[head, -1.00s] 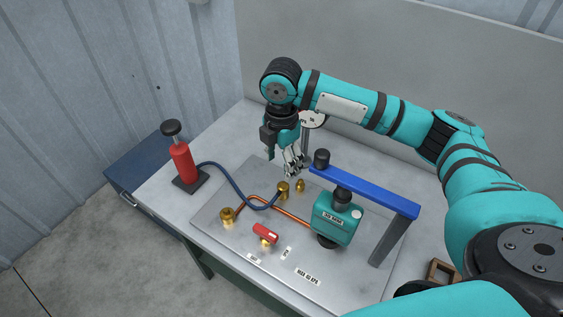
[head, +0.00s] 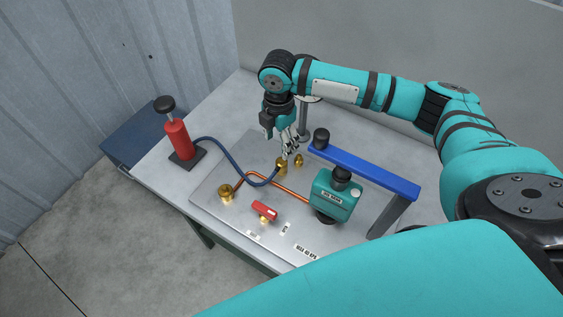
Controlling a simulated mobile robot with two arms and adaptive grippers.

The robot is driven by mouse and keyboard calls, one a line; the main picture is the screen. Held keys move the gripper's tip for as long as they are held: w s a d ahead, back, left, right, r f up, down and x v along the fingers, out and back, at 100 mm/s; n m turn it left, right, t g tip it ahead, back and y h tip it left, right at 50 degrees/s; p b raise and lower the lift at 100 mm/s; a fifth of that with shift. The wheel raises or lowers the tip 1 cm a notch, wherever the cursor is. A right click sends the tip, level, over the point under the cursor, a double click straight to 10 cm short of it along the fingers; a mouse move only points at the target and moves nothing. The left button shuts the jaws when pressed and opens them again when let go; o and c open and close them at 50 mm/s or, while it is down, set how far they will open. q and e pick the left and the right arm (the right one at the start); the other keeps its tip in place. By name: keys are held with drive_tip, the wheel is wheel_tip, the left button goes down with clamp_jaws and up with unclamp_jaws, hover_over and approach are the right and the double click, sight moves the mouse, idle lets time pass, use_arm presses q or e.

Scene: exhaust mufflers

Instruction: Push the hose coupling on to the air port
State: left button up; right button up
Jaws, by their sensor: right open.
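A blue hose (head: 233,158) runs from a red hand pump (head: 178,140) to a brass coupling (head: 281,168) standing on the grey metal plate. A smaller brass fitting (head: 298,160) stands just right of it. I cannot tell which brass part is the air port, or whether the coupling is seated on one. My right gripper (head: 288,152) points down, open, just above and behind the coupling. I cannot tell whether its fingertips touch the coupling. My left gripper is not in view.
A blue bar on a post (head: 365,172) and a teal box (head: 334,196) stand right of the coupling. A red-handled valve (head: 264,211), a brass fitting (head: 226,194) and a copper pipe (head: 289,191) are in front. The plate's front left is mostly bare.

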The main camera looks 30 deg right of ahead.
drive_tip(key=p, duration=0.1)
hover_over(282, 161)
drive_tip(key=a, duration=0.1)
wheel_tip(282, 161, down, 5)
drive_tip(key=shift+s+r, duration=0.15)
drive_tip(key=shift+f, duration=0.65)
drive_tip(key=shift+d+f+p, duration=0.2)
drive_tip(key=shift+f+p, duration=0.1)
drive_tip(key=shift+p, duration=0.25)
drive_tip(key=f, duration=0.1)
drive_tip(key=f+p, duration=0.1)
drive_tip(key=f, duration=0.1)
drive_tip(key=shift+d+f, duration=0.3)
drive_tip(key=shift+f, duration=0.05)
drive_tip(key=shift+w+f, duration=0.2)
drive_tip(key=shift+f, duration=0.2)
